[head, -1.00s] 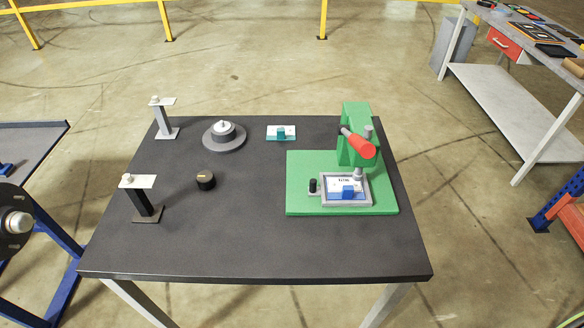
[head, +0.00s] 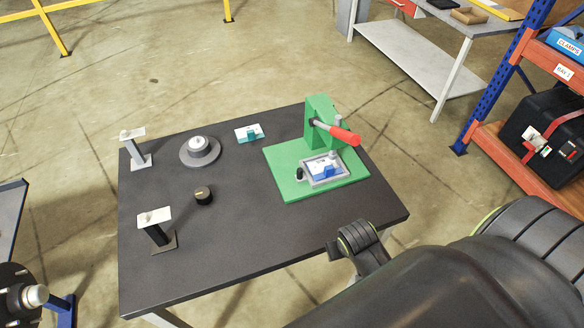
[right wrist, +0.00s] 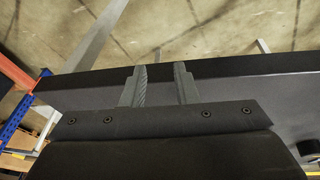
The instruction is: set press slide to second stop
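A green press (head: 318,120) with a red handle (head: 344,136) stands on a green base plate (head: 285,182) at the right of the dark table. A grey-framed slide (head: 309,183) holding a white and blue piece (head: 325,171) sits on the plate in front of the press. A small black knob (head: 300,174) is at the slide's left side. Its stops are too small to tell. My right gripper (right wrist: 160,82) is open and empty near the table edge in the right wrist view. In the head view my right arm is low right, apart from the press. My left gripper is not in view.
On the table (head: 250,240) are two posts with white tops (head: 132,134) (head: 154,217), a round grey fixture (head: 200,152), a black dial (head: 203,195) and a teal and white piece (head: 249,133). The table's front middle is clear. An orange-blue rack (head: 520,160) stands at the right.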

